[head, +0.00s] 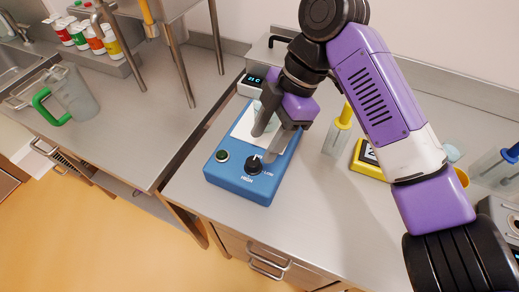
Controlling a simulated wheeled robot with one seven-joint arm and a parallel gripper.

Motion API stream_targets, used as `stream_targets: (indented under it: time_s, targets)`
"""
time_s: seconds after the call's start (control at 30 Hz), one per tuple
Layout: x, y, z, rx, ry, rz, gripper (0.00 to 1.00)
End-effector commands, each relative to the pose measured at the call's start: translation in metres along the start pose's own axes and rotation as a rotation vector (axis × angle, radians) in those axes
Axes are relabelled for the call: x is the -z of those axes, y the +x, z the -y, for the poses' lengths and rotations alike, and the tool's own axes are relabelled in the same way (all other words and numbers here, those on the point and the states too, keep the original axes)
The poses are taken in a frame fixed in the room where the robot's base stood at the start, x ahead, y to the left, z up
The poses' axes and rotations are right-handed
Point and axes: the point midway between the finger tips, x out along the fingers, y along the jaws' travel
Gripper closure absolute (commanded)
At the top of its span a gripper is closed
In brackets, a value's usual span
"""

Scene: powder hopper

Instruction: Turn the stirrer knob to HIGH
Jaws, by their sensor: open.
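The blue stirrer (231,188) stands on the steel counter. Which way the knob points is too small to tell. A round dark-green button (222,156) sits left of the knob. My gripper (263,146) is open and points down over the stirrer, its fingertips just above and behind the knob. The fingers appear apart from the knob. The gripper hides part of the white top plate (240,130) and what stands on it.
A yellow device (369,172) and a clear cylinder with a yellow top (337,132) stand to the right. A box with a lit display (254,80) is behind the stirrer. A green-handled pitcher (75,95) is on the left counter. The counter front right of the stirrer is clear.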

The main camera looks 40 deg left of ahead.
Motion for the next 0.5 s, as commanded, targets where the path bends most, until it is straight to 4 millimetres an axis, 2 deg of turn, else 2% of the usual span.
stream_targets:
  time_s: [0.3,0.5]
  targets:
    - [0.000,0.046,0.001,0.001,0.001,0.000,0.49]
    - [0.000,0.059,0.000,-0.001,0.001,0.001,0.49]
